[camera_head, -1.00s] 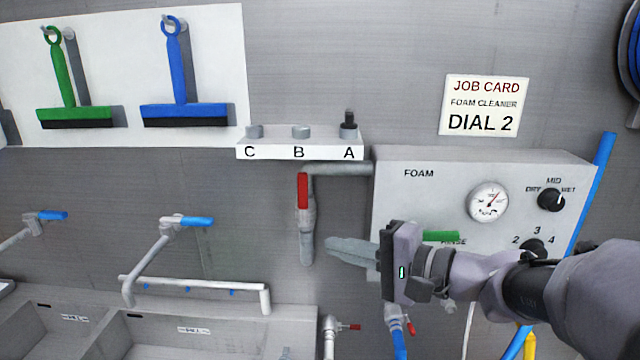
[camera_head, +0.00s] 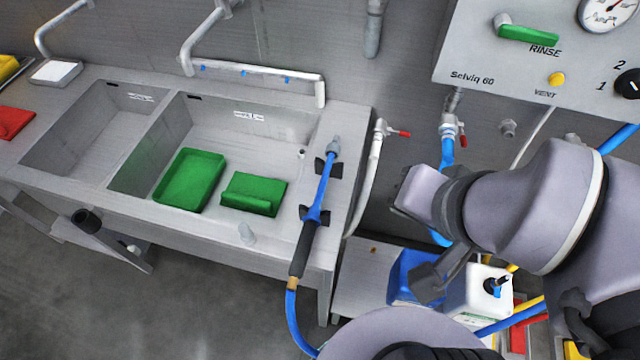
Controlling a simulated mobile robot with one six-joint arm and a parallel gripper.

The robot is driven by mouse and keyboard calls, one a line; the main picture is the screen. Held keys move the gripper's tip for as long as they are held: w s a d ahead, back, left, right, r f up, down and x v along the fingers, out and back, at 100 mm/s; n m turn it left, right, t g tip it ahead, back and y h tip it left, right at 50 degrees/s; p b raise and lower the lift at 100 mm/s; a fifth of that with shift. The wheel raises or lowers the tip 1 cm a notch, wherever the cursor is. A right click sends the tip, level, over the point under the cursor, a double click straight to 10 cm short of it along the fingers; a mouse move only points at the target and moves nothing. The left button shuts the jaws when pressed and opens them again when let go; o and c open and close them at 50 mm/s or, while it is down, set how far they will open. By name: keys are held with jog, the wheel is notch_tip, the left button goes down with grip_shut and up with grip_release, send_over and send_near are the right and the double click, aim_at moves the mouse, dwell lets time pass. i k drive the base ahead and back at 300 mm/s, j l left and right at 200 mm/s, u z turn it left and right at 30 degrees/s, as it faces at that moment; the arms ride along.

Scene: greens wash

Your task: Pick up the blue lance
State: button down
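The blue lance (camera_head: 317,213) lies along the right end of the sink counter. It rests in two dark holders, with its grey nozzle toward the wall and its dark handle toward the front edge. A blue hose hangs from the handle end. My gripper (camera_head: 428,284) is to the right of the lance and apart from it, seen in front of the blue container. The arm hides most of it, and its fingers cannot be made out clearly.
A double sink (camera_head: 225,109) holds a green tray (camera_head: 189,180) and a green block-like item (camera_head: 254,194). A red-handled tap (camera_head: 391,132) stands behind the lance's right side. The foam box (camera_head: 480,70) is on the wall. A blue container (camera_head: 408,276) and a white container (camera_head: 476,292) stand low at right.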

aim_at(311, 221)
jog(key=z, duration=4.15)
jog(key=k+u, duration=0.1)
jog(key=u, duration=4.7)
jog(key=k+j+z, duration=0.15)
jog(key=j+z, duration=0.25)
jog(key=k+j+z, duration=0.2)
jog(key=z, duration=0.15)
jog(key=k+j+z, duration=0.2)
jog(key=j+z, duration=0.2)
jog(key=k+j+z, duration=0.2)
jog(key=z, duration=0.2)
jog(key=k, duration=0.05)
